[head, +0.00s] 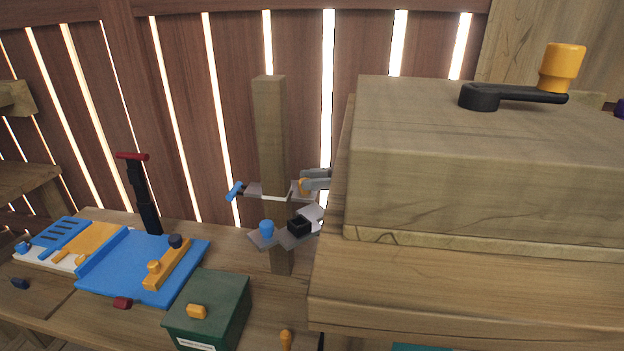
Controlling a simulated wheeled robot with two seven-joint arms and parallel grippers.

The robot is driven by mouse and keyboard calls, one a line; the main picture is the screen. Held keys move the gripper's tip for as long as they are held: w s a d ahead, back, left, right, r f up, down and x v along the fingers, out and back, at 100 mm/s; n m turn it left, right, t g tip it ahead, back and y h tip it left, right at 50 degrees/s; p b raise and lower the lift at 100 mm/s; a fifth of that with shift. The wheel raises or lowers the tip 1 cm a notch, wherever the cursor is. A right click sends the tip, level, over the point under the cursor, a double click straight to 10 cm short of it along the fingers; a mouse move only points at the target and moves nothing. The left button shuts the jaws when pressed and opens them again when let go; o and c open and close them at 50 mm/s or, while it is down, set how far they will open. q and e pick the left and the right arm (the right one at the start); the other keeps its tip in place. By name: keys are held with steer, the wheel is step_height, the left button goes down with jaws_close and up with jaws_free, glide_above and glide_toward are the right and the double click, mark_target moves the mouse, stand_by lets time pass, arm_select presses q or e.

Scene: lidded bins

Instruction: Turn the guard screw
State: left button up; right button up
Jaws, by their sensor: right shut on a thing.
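A wooden post (271,130) stands on the bench with grey metal plates (264,190) around it. The box hides the rest of that arm. A blue handle (235,190) is at the plate's left end. A blue knob (267,228) and a black block (300,225) are lower down. My left gripper is not in view.
The large wooden box (480,170) with a black crank (500,96) and yellow grip fills the right. A green box (210,305) stands in front, and a blue tool board (140,262) lies left. A slatted fence is behind.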

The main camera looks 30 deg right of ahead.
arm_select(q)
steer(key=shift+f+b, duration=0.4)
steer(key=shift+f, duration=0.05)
arm_select(e)
steer(key=shift+w+n+g+y, duration=0.15)
steer(key=shift+n+g+y, duration=0.15)
steer(key=shift+n+g, duration=0.55)
steer(key=o, duration=1)
steer(key=shift+o, duration=0.2)
steer(key=shift+d, duration=0.1)
